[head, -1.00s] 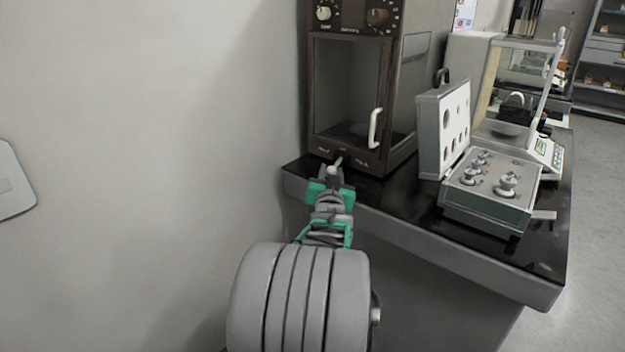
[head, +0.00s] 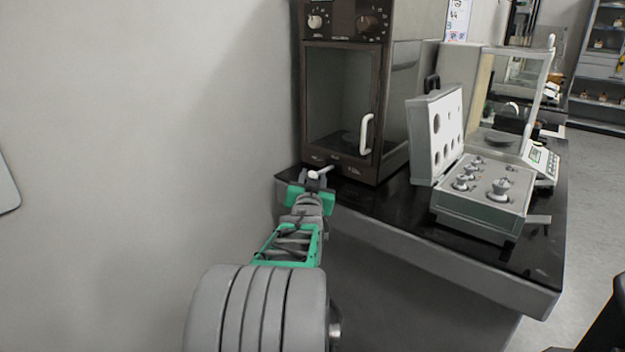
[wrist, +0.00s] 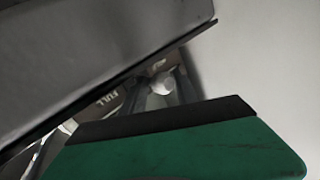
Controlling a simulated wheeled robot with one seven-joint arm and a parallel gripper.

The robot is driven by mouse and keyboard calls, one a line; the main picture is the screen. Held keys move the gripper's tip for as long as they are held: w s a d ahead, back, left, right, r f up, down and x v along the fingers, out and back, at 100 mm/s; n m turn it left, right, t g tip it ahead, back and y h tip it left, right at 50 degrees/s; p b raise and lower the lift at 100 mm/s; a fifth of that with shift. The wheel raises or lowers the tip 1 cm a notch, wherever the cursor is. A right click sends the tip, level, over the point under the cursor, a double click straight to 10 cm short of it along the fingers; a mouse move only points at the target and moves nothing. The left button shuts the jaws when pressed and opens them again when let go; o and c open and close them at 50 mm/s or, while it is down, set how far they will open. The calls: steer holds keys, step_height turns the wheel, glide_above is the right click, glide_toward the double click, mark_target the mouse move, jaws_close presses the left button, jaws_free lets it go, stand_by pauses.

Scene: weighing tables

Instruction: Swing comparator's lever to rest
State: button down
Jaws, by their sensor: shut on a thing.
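The comparator (head: 340,110) is a tall brown cabinet with a glass door and a white handle, at the back left of the black bench. Its lever (head: 325,171), a short pale rod with a white knob, is low on its front, below the door. My gripper (head: 312,184), with green fingers, is shut on the lever at the bench's left corner. In the wrist view the lever's whitish end (wrist: 162,87) shows between a large dark grey surface and a green finger. A label reading "FULL" shows beside it. The fingers partly hide the lever's hold and base.
An open grey weight case (head: 480,212) with several knobbed weights stands right of the comparator. A glass-shielded balance (head: 540,160) is behind it. A plain wall (head: 130,120) lies close on the left. Grey floor is free at the right.

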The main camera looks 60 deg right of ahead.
steer(key=c, duration=1.4)
jaws_free()
steer(key=shift+w+r, duration=0.1)
steer(key=shift+r, duration=0.2)
steer(key=shift+o, duration=0.8)
steer(key=shift+d+f, duration=0.15)
steer(key=shift+o, duration=0.6)
steer(key=shift+f, duration=0.1)
steer(key=p+v, duration=0.1)
steer(key=v, duration=0.7)
